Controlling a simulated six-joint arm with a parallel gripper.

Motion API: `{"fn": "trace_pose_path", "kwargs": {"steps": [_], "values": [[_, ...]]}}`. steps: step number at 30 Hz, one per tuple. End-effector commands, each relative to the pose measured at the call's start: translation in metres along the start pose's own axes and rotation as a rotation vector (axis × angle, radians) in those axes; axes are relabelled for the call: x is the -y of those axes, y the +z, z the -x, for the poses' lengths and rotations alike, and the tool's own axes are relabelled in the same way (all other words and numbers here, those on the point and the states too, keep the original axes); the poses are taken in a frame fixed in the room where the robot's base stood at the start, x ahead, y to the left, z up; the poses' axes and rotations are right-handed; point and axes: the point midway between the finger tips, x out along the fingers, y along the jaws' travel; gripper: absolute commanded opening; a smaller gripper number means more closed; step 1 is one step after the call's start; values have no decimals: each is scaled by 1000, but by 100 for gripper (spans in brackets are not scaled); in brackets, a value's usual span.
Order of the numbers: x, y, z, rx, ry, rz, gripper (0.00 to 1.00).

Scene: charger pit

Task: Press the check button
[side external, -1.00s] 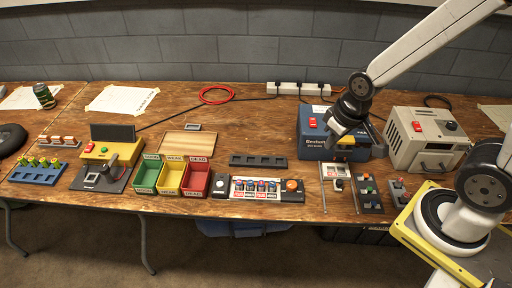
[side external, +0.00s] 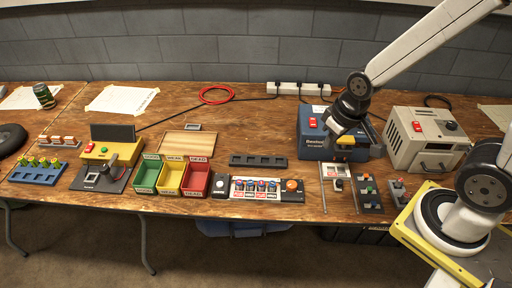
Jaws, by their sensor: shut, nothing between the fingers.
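My gripper (side external: 334,141) is shut and empty, over the front of a blue box (side external: 313,138) with a red switch; I cannot tell whether it touches the box. It hides part of that box. No button is legibly marked as the check button. A white round button (side external: 221,184) sits on a small black box left of a white battery holder (side external: 258,195). An orange dome (side external: 292,185) sits on a black box at that holder's right end. My gripper is apart from all of these.
Green, yellow and red bins (side external: 172,178) stand left of the holder. An empty dark rack (side external: 258,161) lies behind it. A beige box (side external: 425,138) stands at the right. Small control panels (side external: 369,193) lie near the front edge. Bare wood shows between the bins and the blue box.

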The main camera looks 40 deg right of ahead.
Motion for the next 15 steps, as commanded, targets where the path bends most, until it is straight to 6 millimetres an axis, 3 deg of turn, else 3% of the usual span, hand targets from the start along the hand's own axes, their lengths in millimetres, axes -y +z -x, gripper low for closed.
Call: {"fn": "trace_pose_path", "kwargs": {"steps": [8, 15], "values": [[9, -28, -13, -51, -7, -40, 0], [27, -70, -36, -135, -32, -106, 0]]}}
